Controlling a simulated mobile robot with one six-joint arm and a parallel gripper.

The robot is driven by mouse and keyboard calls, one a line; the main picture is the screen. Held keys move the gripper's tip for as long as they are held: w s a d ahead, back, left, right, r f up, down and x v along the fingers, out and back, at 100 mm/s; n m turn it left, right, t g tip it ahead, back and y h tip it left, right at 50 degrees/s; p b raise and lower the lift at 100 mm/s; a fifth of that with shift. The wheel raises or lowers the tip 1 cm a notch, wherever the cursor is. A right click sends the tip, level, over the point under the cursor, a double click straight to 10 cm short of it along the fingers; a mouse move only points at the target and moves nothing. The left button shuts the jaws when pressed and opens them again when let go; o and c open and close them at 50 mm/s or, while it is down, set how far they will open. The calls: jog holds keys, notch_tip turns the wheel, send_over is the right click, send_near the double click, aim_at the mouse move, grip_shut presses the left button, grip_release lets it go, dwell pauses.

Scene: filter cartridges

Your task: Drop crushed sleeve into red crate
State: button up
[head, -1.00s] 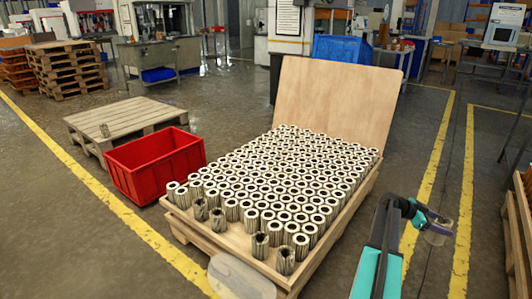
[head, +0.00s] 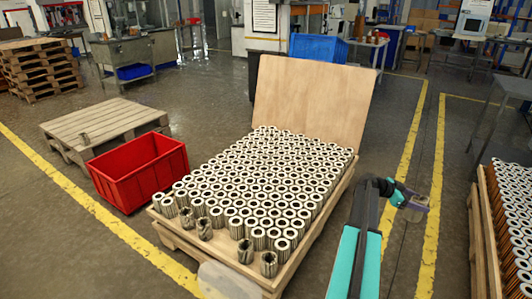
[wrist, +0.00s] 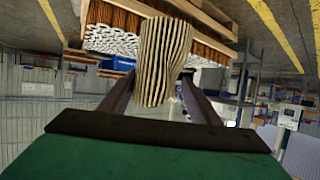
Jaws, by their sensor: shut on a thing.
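My gripper (wrist: 163,88) is shut on a crushed sleeve (wrist: 165,52), a pale, dark-striped pleated tube with an uneven outline. In the head view, my gripper (head: 414,207) is to the right of the loaded pallet, out over the floor by the yellow lines. The red crate (head: 155,183) stands on the floor left of that pallet, well away from my gripper. It is open at the top; the part of its inside that shows looks empty.
A low pallet (head: 268,284) full of upright cartridges, with a wooden board (head: 312,100) behind, lies between my gripper and the crate. Several darker sleeves stand at its near edge. More cartridges (head: 512,220) stand at right.

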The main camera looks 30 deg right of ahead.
notch_tip(320, 180, up, 12)
jog(key=p, duration=1)
jog(key=shift+f+p, duration=0.2)
jog(key=shift+p, duration=0.1)
jog(key=shift+w, duration=0.15)
